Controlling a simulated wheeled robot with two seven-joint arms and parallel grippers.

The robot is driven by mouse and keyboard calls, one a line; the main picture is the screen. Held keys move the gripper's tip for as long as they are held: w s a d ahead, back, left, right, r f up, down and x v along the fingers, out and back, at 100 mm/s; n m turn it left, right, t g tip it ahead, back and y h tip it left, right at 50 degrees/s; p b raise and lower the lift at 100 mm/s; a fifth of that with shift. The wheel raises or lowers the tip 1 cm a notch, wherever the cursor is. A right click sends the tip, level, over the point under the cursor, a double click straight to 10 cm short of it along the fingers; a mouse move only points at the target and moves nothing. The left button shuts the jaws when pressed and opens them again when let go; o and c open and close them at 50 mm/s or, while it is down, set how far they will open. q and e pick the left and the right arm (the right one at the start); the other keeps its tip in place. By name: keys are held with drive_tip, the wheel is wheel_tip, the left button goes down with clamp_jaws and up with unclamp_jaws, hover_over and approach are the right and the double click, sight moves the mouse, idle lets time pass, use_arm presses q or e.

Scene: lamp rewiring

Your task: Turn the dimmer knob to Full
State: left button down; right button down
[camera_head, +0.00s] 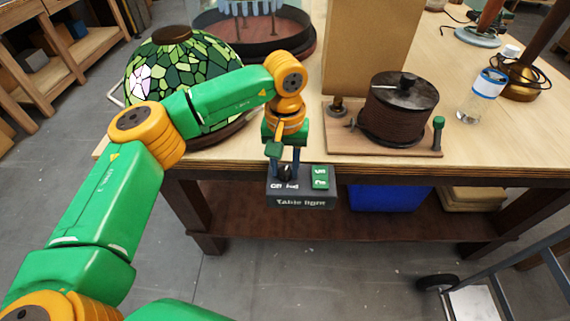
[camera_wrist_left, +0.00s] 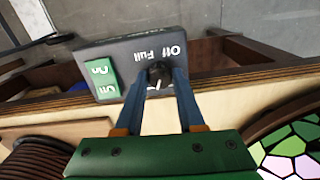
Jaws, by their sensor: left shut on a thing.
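The dark dimmer box (camera_head: 300,201), lettered "Table light", is at the table's front edge. Its black knob (camera_wrist_left: 159,72) sits by the Off and Full lettering in the left wrist view, with a white mark on its near side. I cannot tell for sure which label the mark points to. My left gripper (camera_head: 286,170) reaches down to the box, its blue fingers shut on the knob. The fingers partly hide the knob in the head view. My right gripper is out of view.
On the wooden table (camera_head: 300,130) stand a stained-glass lampshade (camera_head: 185,60), a brown cord spool (camera_head: 395,112) on a board, a cardboard box (camera_head: 370,45) and a bottle (camera_head: 483,90). A blue bin (camera_head: 390,198) is on the shelf below.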

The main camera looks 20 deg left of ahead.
sight(285, 170)
use_arm(q)
drive_tip(key=shift+m, duration=1.6)
drive_tip(key=c, duration=0.5)
unclamp_jaws()
wheel_tip(285, 170, up, 7)
drive_tip(key=shift+r, duration=0.1)
